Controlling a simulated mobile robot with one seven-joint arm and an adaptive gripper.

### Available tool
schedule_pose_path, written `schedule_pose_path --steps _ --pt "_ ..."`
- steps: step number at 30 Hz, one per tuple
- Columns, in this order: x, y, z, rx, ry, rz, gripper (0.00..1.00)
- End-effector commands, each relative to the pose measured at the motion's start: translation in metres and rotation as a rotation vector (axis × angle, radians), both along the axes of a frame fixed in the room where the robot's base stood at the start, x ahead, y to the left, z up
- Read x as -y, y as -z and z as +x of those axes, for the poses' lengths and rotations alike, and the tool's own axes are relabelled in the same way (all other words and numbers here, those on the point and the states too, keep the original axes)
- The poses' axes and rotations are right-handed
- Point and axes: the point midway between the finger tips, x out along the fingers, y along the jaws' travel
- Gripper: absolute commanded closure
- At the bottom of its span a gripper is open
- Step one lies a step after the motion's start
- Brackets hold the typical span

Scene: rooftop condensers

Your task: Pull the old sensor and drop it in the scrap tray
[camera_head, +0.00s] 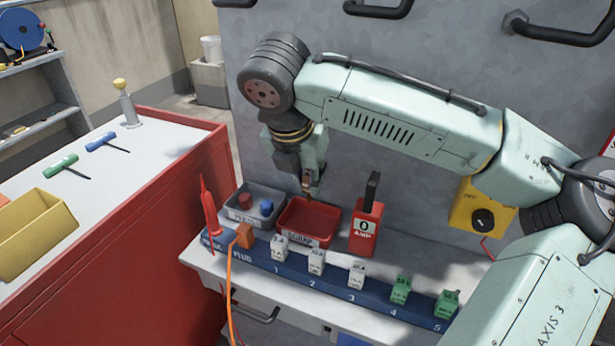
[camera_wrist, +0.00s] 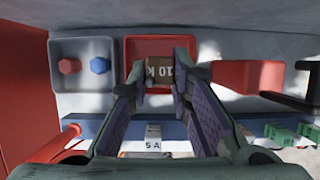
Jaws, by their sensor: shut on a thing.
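My gripper (camera_head: 308,188) points down over the red scrap tray (camera_head: 290,236) and is shut on a small brown block. In the wrist view, the block (camera_wrist: 160,73), marked "10 K", sits between the fingertips (camera_wrist: 161,80). The scrap tray (camera_wrist: 137,45) shows behind it. The block appears to be above the tray, not resting in it. The fingers and block hide part of the tray's inside, and the visible part looks empty.
A grey tray (camera_head: 236,222) with a red and a blue knob stands left of the scrap tray.

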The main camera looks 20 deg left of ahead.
Motion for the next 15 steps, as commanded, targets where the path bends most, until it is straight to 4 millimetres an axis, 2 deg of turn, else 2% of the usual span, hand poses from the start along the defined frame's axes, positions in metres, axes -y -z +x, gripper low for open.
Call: schedule_pose_path --steps 1,3,14,15 --pt "0.0004 0.0094 0.0003 0.001 0.001 -0.001 1.0" --pt "0.0002 0.0128 0.0004 0.001 0.001 0.0 1.0" --pt "0.0 0.0138 0.0003 0.0 0.001 0.0 1.0" --pt "0.0 0.0139 0.0002 0.0 0.001 0.0 0.79"
